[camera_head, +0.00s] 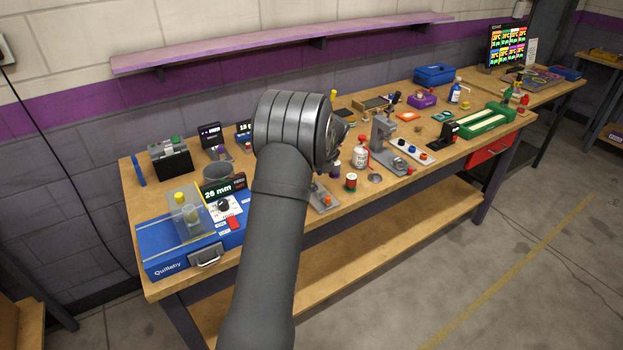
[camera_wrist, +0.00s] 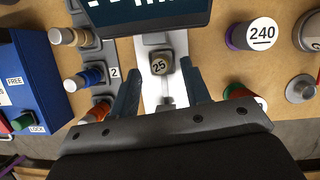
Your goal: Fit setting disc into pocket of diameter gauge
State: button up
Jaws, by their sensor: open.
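My gripper (camera_wrist: 160,68) is open in the wrist view. Its fingers stand on either side of a small dark block marked 25 (camera_wrist: 160,65), which is on a white strip (camera_wrist: 150,95); contact cannot be told. A flat grey metal disc with a small knob (camera_wrist: 301,89) lies at the right edge; it also shows in the head view (camera_head: 375,178). I cannot tell which piece is the setting disc. A blue instrument with a 26 mm display (camera_head: 181,254) stands at the front left; whether it is the diameter gauge is unclear.
A grey rack (camera_wrist: 103,82) with tan, blue and orange knobs is left of the strip, a dark display (camera_wrist: 146,14) beyond it. A purple cylinder marked 240 (camera_wrist: 257,35) and a red spool (camera_head: 351,183) stand to the right. The bench is crowded.

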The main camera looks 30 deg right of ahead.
jog(key=v, duration=0.8)
jog(key=shift+r, duration=0.35)
jog(key=shift+f, duration=0.1)
jog(key=x, duration=1.2)
jog(key=shift+s+f, duration=0.1)
jog(key=shift+f, duration=0.2)
notch_tip(320, 180, up, 3)
jog(key=shift+r, duration=0.55)
jog(key=shift+f, duration=0.1)
